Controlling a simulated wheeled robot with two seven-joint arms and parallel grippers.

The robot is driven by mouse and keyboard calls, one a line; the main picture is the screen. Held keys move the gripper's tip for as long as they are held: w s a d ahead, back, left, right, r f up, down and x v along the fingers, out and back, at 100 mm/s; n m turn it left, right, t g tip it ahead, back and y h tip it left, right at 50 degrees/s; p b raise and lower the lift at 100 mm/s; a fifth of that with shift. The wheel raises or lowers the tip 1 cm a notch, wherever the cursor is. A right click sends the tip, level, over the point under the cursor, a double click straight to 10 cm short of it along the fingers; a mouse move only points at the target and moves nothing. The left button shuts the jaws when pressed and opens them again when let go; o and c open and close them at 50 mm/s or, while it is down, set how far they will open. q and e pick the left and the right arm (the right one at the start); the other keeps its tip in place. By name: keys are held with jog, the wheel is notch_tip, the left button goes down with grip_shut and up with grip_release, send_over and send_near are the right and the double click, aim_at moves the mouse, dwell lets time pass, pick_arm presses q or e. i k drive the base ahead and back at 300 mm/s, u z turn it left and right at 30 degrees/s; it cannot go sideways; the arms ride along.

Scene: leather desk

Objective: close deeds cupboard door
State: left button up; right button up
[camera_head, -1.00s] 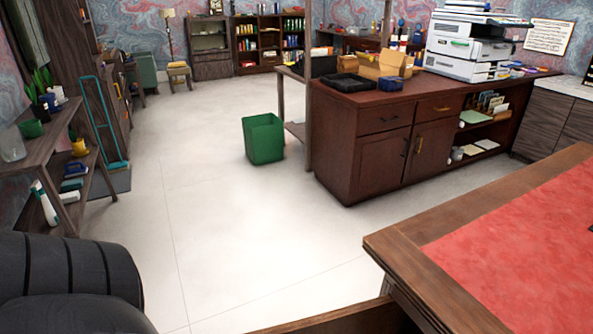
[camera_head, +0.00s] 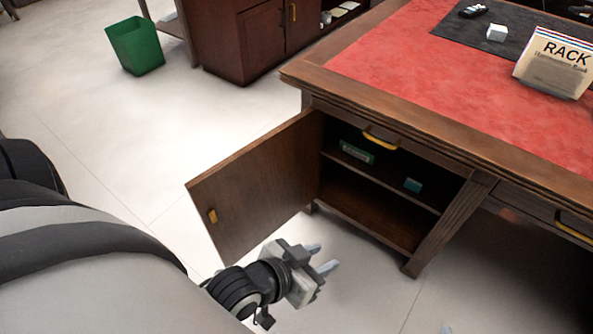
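The deeds cupboard door (camera_head: 262,187) is a brown wooden panel with a small yellow handle (camera_head: 212,216) near its free left edge. It stands wide open, swung out to the left from the desk's cupboard (camera_head: 375,205). Inside, a shelf holds a green box (camera_head: 357,152) and a small teal item (camera_head: 412,185). My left gripper (camera_head: 327,257) is low in front of the door, to the right of its handle. Its two fingers are apart with nothing between them, pointing right. I cannot tell whether it touches the door.
The desk (camera_head: 430,60) has a red leather top, with a rack of papers (camera_head: 553,65) on it. A drawer with a yellow handle (camera_head: 574,232) is at the right. A green bin (camera_head: 136,46) stands at the back left. The pale floor left of the door is clear.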

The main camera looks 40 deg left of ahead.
aim_at(254, 190)
jog(key=z, duration=2.9)
jog(key=k, duration=2.75)
jog(key=u, duration=1.75)
jog(key=i, duration=0.5)
jog(key=z, duration=1.25)
jog(key=k, duration=0.95)
jog(key=u, duration=1.1)
